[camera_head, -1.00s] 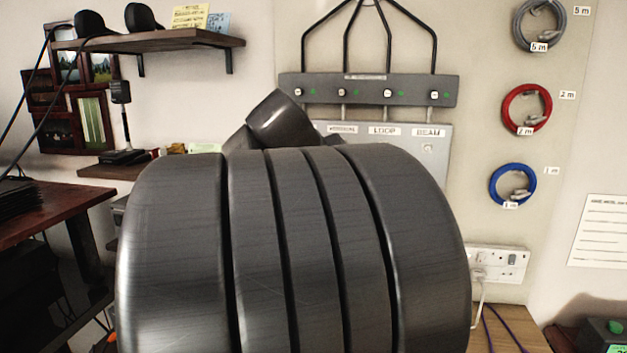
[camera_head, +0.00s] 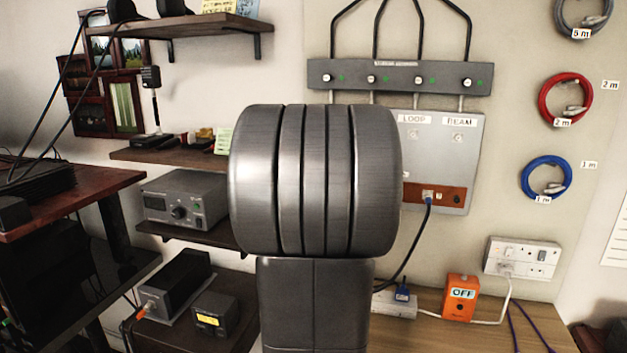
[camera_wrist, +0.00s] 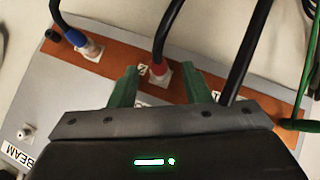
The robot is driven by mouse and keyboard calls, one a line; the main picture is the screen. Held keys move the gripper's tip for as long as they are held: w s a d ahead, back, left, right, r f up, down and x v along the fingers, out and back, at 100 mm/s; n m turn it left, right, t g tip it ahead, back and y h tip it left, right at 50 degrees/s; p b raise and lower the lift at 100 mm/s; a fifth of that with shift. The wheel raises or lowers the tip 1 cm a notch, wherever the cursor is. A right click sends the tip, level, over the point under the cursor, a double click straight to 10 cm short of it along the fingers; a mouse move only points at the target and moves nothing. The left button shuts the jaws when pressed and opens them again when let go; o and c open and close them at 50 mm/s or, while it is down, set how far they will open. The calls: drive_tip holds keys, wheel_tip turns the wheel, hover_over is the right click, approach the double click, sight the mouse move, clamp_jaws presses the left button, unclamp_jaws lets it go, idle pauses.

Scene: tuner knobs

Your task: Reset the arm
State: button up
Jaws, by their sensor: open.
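My arm fills the middle of the head view and hides my gripper there. In the wrist view my gripper (camera_wrist: 160,88) is open, its two green fingers apart. A blue-collared plug (camera_wrist: 80,42) sits in another socket to the left. The grey panel (camera_head: 470,130) with LOOP and BEAM labels shows right of my arm, its left part hidden.
An orange OFF box (camera_head: 460,300) and a wall socket (camera_head: 522,258) are at the lower right. Red (camera_head: 566,100) and blue (camera_head: 546,178) cable coils hang on the wall. A grey device (camera_head: 180,203) sits on the left shelf. Black and green cables run near the gripper.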

drive_tip(key=shift+s+a+r, duration=0.1)
drive_tip(key=shift+s, duration=0.1)
